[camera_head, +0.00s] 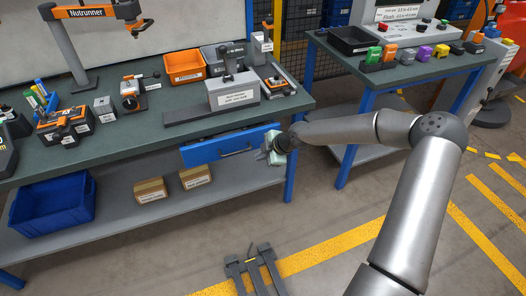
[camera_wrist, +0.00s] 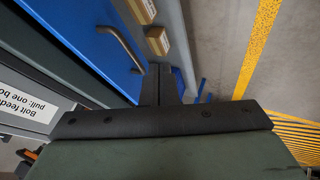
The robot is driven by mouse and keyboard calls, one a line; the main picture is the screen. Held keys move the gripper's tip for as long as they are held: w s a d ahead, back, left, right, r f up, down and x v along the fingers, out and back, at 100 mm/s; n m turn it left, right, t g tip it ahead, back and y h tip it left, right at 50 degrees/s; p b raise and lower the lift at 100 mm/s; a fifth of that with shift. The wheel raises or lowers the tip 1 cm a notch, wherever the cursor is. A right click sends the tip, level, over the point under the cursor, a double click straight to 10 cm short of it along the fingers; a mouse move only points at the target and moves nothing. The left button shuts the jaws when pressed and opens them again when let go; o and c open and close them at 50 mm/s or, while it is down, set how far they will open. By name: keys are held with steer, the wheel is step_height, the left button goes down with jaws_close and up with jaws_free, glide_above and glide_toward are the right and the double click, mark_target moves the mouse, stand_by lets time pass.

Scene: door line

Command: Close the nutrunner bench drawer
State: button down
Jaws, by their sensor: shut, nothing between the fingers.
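The nutrunner bench drawer (camera_head: 215,150) has a blue front with a grey bar handle (camera_head: 236,153). It sits under the right part of the green bench top (camera_head: 150,125). The wrist view shows the blue front (camera_wrist: 80,35) and its handle (camera_wrist: 125,48) at upper left. How far the drawer stands out is hard to tell. My gripper (camera_wrist: 157,78) is shut and empty, its fingers close to the right end of the drawer front. Contact with the front cannot be made out.
A grey labelled bolt feeder (camera_head: 233,92) stands on the bench above the drawer. A blue bin (camera_head: 55,205) and two cardboard boxes (camera_head: 150,190) are on the lower shelf. A blue bench leg (camera_head: 289,180) is near my wrist. Floor in front is largely open.

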steer(key=w+a+f+p, duration=0.1)
steer(key=w+a+f, duration=0.4)
steer(key=w, duration=0.1)
steer(key=shift+w, duration=0.25)
steer(key=shift+a, duration=0.15)
